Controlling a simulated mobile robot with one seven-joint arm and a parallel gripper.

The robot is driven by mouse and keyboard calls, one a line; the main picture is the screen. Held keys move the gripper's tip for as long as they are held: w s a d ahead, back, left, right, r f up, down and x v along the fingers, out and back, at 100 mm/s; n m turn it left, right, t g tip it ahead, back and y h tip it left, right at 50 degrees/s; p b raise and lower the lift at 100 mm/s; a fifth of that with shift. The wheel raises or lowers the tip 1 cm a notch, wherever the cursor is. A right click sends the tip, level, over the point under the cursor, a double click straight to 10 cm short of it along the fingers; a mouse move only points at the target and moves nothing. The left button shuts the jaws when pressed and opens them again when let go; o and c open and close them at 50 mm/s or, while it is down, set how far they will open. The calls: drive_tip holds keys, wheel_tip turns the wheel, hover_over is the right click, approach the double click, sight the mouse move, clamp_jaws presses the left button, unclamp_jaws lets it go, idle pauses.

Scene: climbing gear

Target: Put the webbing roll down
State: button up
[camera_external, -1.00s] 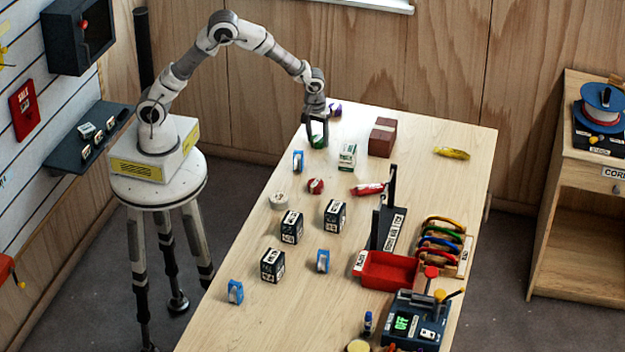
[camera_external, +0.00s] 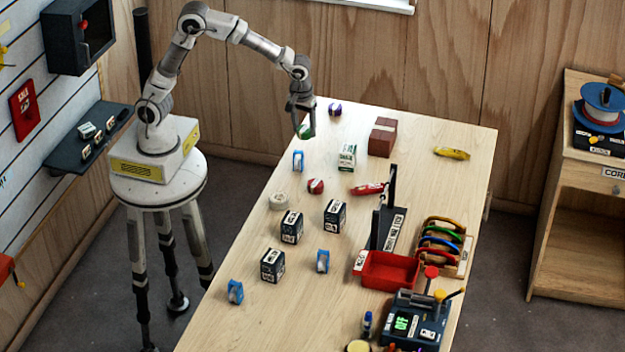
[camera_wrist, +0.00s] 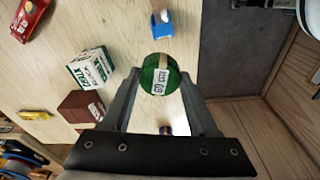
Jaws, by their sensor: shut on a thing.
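The green webbing roll (camera_external: 307,132) with a pale label is between the fingers of my gripper (camera_external: 303,122), which is shut on it. In the wrist view the same roll (camera_wrist: 157,82) sits between the two fingertips, its label facing the camera. My gripper holds it near the far left edge of the light wooden table (camera_external: 262,232). The roll looks raised above the tabletop; the exact height is hard to tell.
A purple roll (camera_external: 335,109) lies just right of my gripper. A blue-and-white item (camera_external: 298,160), a green-and-white chalk box (camera_external: 347,158) and a brown block (camera_external: 382,138) stand nearby. A red roll (camera_external: 315,186) and a cream roll (camera_external: 278,201) lie nearer the camera.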

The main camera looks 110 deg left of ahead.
drive_tip(key=shift+d+r, duration=0.4)
drive_tip(key=shift+d, duration=0.15)
drive_tip(key=shift+w+d+r, duration=0.15)
drive_tip(key=shift+r, duration=0.1)
drive_tip(key=w+a+r+m+p, duration=0.1)
drive_tip(key=w+r+m+p, duration=0.1)
drive_tip(key=w+m+p, duration=0.3)
drive_tip(key=w+a+r+m+t+p, duration=0.1)
drive_tip(key=w+r+m, duration=0.15)
drive_tip(key=w, duration=0.45)
drive_tip(key=w+a+r+m+p, duration=0.1)
drive_tip(key=w+r+m+p, duration=0.15)
drive_tip(key=w, duration=0.35)
drive_tip(key=p, duration=0.3)
hover_over(382, 133)
drive_tip(key=shift+m+h, duration=0.3)
drive_tip(key=shift+h, duration=0.1)
wheel_tip(382, 133, down, 7)
drive_tip(key=shift+s+d+r, duration=0.1)
drive_tip(key=shift+s+d, duration=0.05)
drive_tip(key=shift+f+p, duration=0.4)
drive_tip(key=shift+f, duration=1.65)
